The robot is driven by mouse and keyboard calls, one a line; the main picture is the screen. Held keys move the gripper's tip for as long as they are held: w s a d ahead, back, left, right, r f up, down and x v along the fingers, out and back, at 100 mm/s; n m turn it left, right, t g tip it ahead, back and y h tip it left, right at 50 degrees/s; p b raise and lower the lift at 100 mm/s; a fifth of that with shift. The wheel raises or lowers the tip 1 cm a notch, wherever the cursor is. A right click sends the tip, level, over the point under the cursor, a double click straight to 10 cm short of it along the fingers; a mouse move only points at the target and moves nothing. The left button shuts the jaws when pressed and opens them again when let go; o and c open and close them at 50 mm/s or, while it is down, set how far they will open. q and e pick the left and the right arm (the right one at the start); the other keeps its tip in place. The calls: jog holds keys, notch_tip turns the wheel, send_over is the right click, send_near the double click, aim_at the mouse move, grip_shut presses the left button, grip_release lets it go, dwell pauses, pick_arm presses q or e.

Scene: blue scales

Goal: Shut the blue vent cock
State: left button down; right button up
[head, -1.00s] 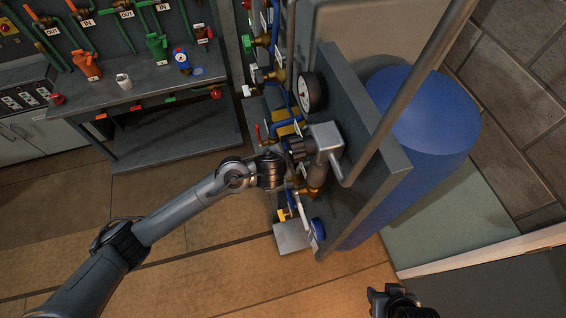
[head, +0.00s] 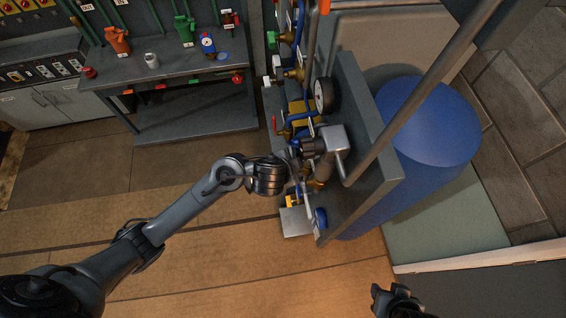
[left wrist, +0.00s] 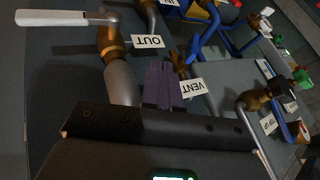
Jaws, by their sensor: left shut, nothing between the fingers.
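The VENT label (left wrist: 192,88) shows in the left wrist view, with a small brass fitting (left wrist: 180,65) just above it and a blue handle or pipe (left wrist: 196,45) beyond. I cannot tell for sure which part is the vent cock's lever or how it is turned. My left gripper (left wrist: 162,72) is shut and empty, its fingers beside the VENT label; whether they touch the fitting is unclear. In the head view, my left gripper (head: 290,162) is beside the pipe panel (head: 372,135), partly hidden. My right gripper (head: 385,296) is at the bottom edge, away from the panel.
A white lever (left wrist: 65,18) on a brass valve stands near the OUT label (left wrist: 147,41). A gauge (head: 325,95) and a grey valve body (head: 328,140) jut from the panel. A blue tank (head: 430,120) is behind it. A workbench (head: 190,95) stands at the upper left.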

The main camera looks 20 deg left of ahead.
pick_arm(q)
jog(key=p+v, duration=0.2)
jog(key=v, duration=0.5)
jog(key=shift+r+p, duration=0.25)
jog(key=shift+p, duration=0.15)
jog(key=c, duration=1.7)
grip_release()
jog(key=shift+s+r, duration=0.1)
jog(key=shift+s, duration=0.2)
jog(key=shift+o, duration=2.6)
jog(key=w+f+m+h+b, duration=0.1)
jog(key=w+f+b, duration=0.1)
jog(key=f+b, duration=0.2)
jog(key=w+a+f+m+t+h+b, duration=0.1)
jog(key=w+f+h+b, duration=0.1)
jog(key=w+f+b, duration=0.1)
notch_tip(320, 180, down, 2)
jog(key=shift+f+b, duration=0.25)
jog(key=shift+b, duration=0.6)
jog(key=w+a+f+m+t+h+b, duration=0.1)
jog(key=w+a+f+m+h+b, duration=0.15)
jog(key=a+h+b, duration=0.5)
jog(key=w+a+f+m+t+h+b, duration=0.15)
jog(key=a+m+h+b, duration=0.25)
jog(key=b, duration=0.6)
jog(key=p+x, duration=0.1)
jog(key=x, duration=0.9)
jog(key=shift+w+d+f+g+p, duration=0.15)
jog(key=shift+w+f+g+p, duration=0.15)
jog(key=shift+w+f+g, duration=0.2)
